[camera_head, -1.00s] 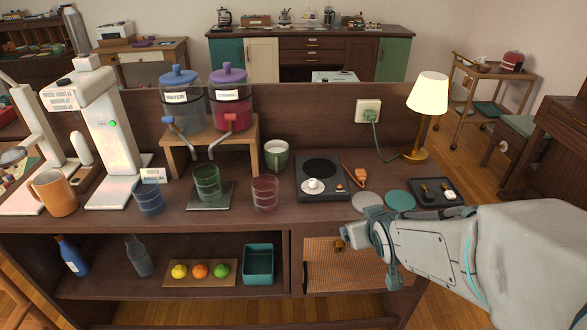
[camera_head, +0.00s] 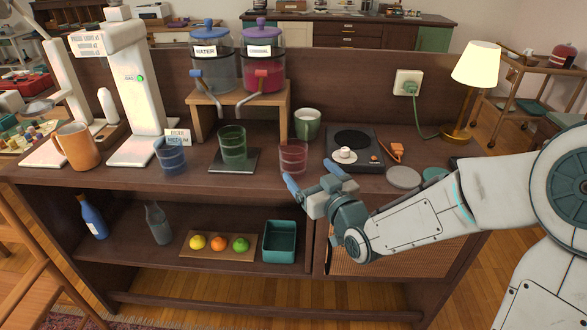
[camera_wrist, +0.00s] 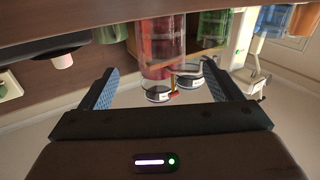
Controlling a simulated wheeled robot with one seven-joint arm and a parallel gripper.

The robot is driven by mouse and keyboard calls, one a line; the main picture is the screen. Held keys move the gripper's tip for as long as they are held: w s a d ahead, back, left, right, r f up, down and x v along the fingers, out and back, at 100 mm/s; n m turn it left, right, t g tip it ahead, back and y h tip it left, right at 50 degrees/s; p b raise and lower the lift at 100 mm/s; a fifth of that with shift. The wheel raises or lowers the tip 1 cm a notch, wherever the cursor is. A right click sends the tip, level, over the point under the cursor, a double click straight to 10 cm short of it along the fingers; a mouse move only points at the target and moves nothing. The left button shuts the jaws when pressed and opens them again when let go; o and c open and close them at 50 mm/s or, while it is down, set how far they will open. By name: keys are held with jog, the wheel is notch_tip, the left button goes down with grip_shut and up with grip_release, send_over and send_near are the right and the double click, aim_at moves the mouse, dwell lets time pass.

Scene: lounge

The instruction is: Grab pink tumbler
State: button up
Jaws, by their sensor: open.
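The pink tumbler (camera_head: 292,155), see-through and upright, stands on the counter near its front edge. It is right of the green tumbler (camera_head: 233,145) and left of the black hot plate (camera_head: 352,138). My gripper (camera_head: 311,177) is open and empty, with its blue-tipped fingers just in front of the tumbler at the counter's front edge. In the wrist view, which looks upside down, the pink tumbler (camera_wrist: 160,45) shows beyond the gap between the two open fingers (camera_wrist: 160,78). The fingers do not appear to touch it.
A green mug (camera_head: 307,124) stands behind and right of the tumbler. The dispenser stand (camera_head: 240,104) is behind it. A blue tumbler (camera_head: 171,157) and an orange mug (camera_head: 77,147) stand farther left. A shelf with a teal bin (camera_head: 280,241) is below the counter.

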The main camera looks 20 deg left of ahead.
aim_at(287, 148)
jog(key=x, duration=0.8)
jog(key=shift+w+a+f, duration=0.15)
jog(key=shift+w+a, duration=0.15)
jog(key=c, duration=1.2)
